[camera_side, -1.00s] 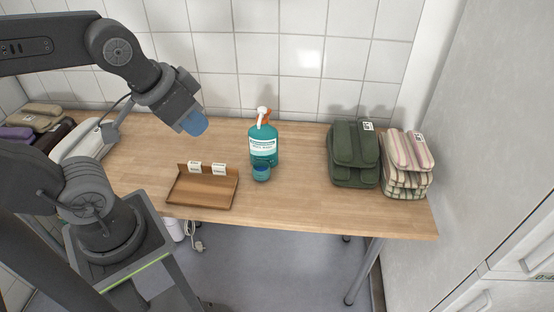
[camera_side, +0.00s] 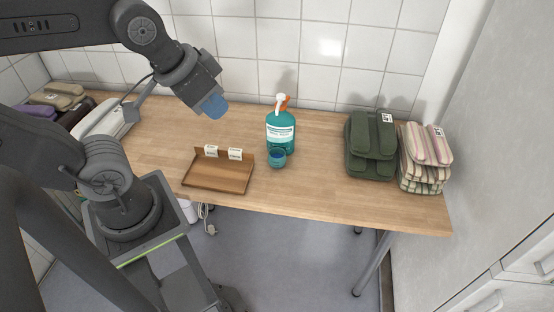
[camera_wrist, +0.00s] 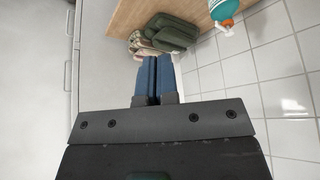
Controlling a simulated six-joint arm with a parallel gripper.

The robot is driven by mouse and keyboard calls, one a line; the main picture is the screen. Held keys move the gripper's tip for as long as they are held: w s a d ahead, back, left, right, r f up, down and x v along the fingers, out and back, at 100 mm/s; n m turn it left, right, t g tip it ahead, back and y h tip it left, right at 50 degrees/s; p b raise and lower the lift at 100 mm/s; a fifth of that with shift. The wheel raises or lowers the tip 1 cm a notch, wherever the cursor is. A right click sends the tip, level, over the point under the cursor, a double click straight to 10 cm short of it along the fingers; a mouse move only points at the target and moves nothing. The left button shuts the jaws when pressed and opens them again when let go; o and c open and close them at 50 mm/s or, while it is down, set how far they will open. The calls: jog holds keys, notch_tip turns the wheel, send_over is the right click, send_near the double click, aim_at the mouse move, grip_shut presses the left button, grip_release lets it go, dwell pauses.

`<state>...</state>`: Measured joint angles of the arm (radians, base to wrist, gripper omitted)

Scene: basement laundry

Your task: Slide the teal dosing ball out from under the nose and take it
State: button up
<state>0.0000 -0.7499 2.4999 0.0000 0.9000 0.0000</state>
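The teal dosing ball (camera_side: 277,158) is a small rounded cup on the wooden table, close in front of the teal bottle (camera_side: 281,117). The bottle stands upright with a white label, a white top and an orange part behind the top. It also shows upside down at the top of the wrist view (camera_wrist: 224,12), where I cannot make out the ball. Whether ball and bottle touch is unclear. My gripper (camera_side: 214,107) is up in the air, left of the bottle. Its blue fingers (camera_wrist: 156,76) lie together with nothing visible between them.
A shallow brown tray (camera_side: 217,181) with two small white cards on its back edge lies left of the ball. Green folded bundles (camera_side: 370,148) and striped ones (camera_side: 425,160) stand at the right. A tiled wall (camera_side: 330,40) runs behind. The table between ball and green bundles is clear.

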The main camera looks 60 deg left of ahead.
aim_at(277, 152)
jog(key=shift+o, duration=1.4)
jog(key=shift+w+a+f, duration=0.15)
jog(key=shift+f, duration=0.1)
jog(key=o, duration=0.8)
jog(key=w+a+f+m+g+y, duration=0.1)
jog(key=f+m, duration=0.1)
jog(key=w+a+f+m+g+y, duration=0.1)
jog(key=f, duration=0.1)
jog(key=w+a+f+m+g+y, duration=0.1)
jog(key=w+f+m, duration=0.1)
jog(key=shift+f+m+y, duration=0.15)
jog(key=shift+m+y, duration=0.15)
jog(key=shift+y, duration=0.1)
jog(key=shift+c, duration=0.2)
jog(key=o, duration=0.6)
jog(key=w+a+f+m+y, duration=0.2)
jog(key=w+f+m+y, duration=0.1)
jog(key=f+m, duration=0.3)
jog(key=shift+w, duration=0.65)
jog(key=w+d+f+m+t+y, duration=0.1)
jog(key=w+f+m+t+y, duration=0.1)
jog(key=w+f+m, duration=0.5)
notch_tip(277, 152, down, 6)
jog(key=m+t, duration=0.1)
jog(key=m, duration=0.5)
jog(key=shift+d+f+t, duration=0.25)
jog(key=shift+t, duration=0.05)
jog(key=shift+w, duration=0.1)
